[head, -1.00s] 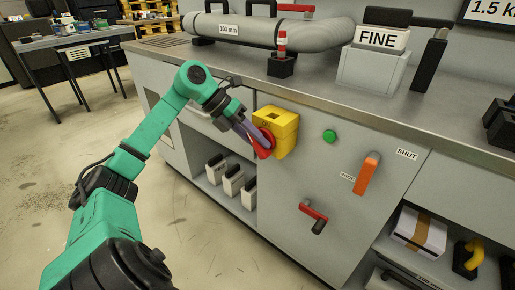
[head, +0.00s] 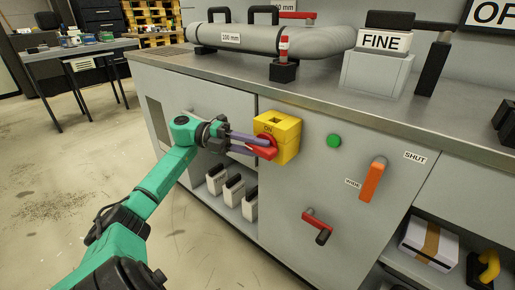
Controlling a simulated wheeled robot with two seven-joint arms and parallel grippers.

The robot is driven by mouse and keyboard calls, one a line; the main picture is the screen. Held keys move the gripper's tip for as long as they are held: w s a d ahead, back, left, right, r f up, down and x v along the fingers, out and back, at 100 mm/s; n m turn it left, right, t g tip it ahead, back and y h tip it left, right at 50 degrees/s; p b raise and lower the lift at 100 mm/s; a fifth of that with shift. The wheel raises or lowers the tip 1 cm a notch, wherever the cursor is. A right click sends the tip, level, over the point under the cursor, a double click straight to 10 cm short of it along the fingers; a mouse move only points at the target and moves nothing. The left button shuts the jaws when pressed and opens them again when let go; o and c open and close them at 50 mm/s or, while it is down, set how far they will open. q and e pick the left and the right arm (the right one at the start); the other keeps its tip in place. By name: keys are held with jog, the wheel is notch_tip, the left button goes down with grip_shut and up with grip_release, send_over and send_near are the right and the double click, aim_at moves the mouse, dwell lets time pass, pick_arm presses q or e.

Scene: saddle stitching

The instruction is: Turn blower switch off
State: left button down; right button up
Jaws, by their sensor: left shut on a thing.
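The blower switch is a yellow box (head: 287,132) with a red rotary handle (head: 262,153), on the grey cabinet front in the head view. An "ON" label shows on the box just above the handle. My left gripper (head: 264,143) is shut on the red handle, reaching it from the left. Its fingers lie nearly level and cover part of the handle. My right gripper is out of view.
A green button (head: 334,141), an orange lever (head: 372,180) and a red-and-black crank handle (head: 318,226) sit right of the switch. The steel worktop (head: 330,100) overhangs above.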

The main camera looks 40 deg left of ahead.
pick_arm(q)
jog(key=shift+h, duration=0.4)
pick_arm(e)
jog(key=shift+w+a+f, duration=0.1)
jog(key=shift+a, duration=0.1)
pick_arm(q)
jog(key=c, duration=0.6)
grip_release()
jog(key=shift+c, duration=0.2)
